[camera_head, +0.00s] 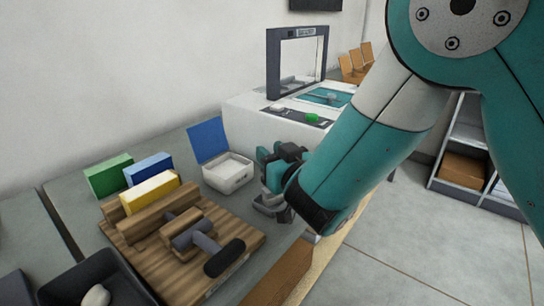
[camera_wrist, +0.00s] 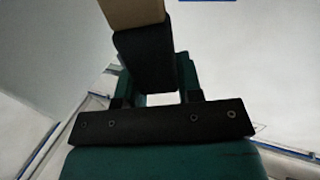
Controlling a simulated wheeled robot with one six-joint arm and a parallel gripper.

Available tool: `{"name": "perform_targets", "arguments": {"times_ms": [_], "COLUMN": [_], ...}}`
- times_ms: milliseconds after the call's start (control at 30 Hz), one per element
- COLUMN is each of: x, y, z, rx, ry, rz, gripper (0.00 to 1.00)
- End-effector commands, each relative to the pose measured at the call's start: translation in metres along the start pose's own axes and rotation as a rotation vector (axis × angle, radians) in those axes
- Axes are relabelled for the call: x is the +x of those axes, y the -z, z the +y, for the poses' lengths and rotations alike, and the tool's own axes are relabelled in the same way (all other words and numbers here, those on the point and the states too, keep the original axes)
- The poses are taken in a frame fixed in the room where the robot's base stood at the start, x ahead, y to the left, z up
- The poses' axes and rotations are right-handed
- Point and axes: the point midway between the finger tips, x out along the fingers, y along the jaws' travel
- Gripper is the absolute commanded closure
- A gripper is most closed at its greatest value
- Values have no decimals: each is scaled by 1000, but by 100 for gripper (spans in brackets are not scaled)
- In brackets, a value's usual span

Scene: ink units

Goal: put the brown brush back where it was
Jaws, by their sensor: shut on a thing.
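My gripper (camera_head: 268,160) is low over the table's right edge, just right of the open white box. In the wrist view my gripper (camera_wrist: 155,80) is shut on a block with a black lower part and a light brown upper part, apparently the brown brush (camera_wrist: 134,12). Its far end is cut off by the picture's top edge. In the head view I cannot make out the held brush; my gripper and arm hide that spot.
A white box (camera_head: 230,180) with a raised blue lid stands left of my gripper. A wooden board (camera_head: 165,270) holds a black-gripped roller (camera_head: 205,240). Green, blue and yellow blocks stand behind it. A white machine (camera_head: 250,115) stands behind my gripper; a black tray (camera_head: 125,280) is front left.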

Motion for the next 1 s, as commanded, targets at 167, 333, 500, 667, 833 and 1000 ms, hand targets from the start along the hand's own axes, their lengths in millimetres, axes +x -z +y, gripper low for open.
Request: {"name": "perform_targets", "arguments": {"times_ms": [167,333,500,667,833,1000], "x": [0,0,0,-6,-30,-64], "y": [-2,-2,-1,-3,-7,-8], "z": [0,0,0,0,-1,-1], "rx": [1,0,0,-1,0,1], "ry": [0,0,0,0,3,3], "rz": [0,0,0,1,3,4], "gripper": [58,41,41,41,41,41]}}
